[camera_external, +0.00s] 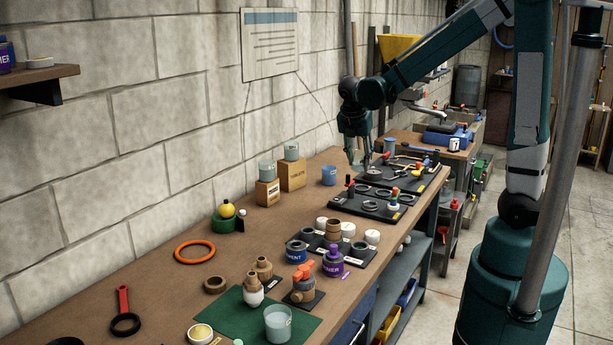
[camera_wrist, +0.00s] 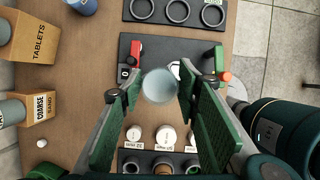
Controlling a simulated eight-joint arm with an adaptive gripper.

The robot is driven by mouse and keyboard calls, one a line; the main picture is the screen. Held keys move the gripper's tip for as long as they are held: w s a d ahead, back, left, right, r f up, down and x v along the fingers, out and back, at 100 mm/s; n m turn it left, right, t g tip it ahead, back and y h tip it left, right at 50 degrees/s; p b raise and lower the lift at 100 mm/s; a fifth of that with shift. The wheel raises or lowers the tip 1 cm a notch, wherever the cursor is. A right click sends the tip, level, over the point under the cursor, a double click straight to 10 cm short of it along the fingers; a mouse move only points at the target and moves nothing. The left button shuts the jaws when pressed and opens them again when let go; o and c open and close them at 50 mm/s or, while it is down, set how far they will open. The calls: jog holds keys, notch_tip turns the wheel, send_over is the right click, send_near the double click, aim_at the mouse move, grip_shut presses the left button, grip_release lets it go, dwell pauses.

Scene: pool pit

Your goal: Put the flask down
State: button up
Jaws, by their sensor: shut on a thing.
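The flask (camera_wrist: 160,87) is a translucent, pale grey-blue vessel between the fingers of my gripper (camera_wrist: 159,92) in the wrist view. I look down on it; its lower part is hidden. My gripper is shut on it. In the external view my gripper (camera_external: 360,162) points down over the far part of the bench, near the dark boards. The flask is too small and covered there to make out clearly. I cannot tell its exact height above the bench.
The brown bench (camera_external: 150,290) holds a dark board (camera_external: 362,211) with small valves below the gripper. White caps (camera_wrist: 165,134) stand nearby. Boxes marked tablets (camera_external: 292,176) and coarse sand (camera_external: 268,194) carry glass vessels. A blue cup (camera_external: 328,176) stands close. Another beaker (camera_external: 278,324) stands on a green mat.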

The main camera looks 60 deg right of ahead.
jog(key=s+a+f, duration=0.1)
jog(key=s+a, duration=0.3)
jog(key=s, duration=0.3)
jog(key=s+a+f, duration=0.2)
jog(key=s+a, duration=0.1)
jog(key=s, duration=0.4)
jog(key=shift+m, duration=0.3)
jog(key=shift+w+f+b, duration=0.15)
jog(key=shift+f, duration=1)
jog(key=shift+w+f+b, duration=0.1)
jog(key=shift+f+b, duration=0.05)
jog(key=shift+f, duration=1)
jog(key=shift+f+b, duration=0.65)
jog(key=shift+f, duration=2.3)
jog(key=shift+f, duration=0.1)
jog(key=shift+f+b, duration=0.5)
jog(key=shift+f, duration=1.45)
jog(key=shift+f, duration=0.15)
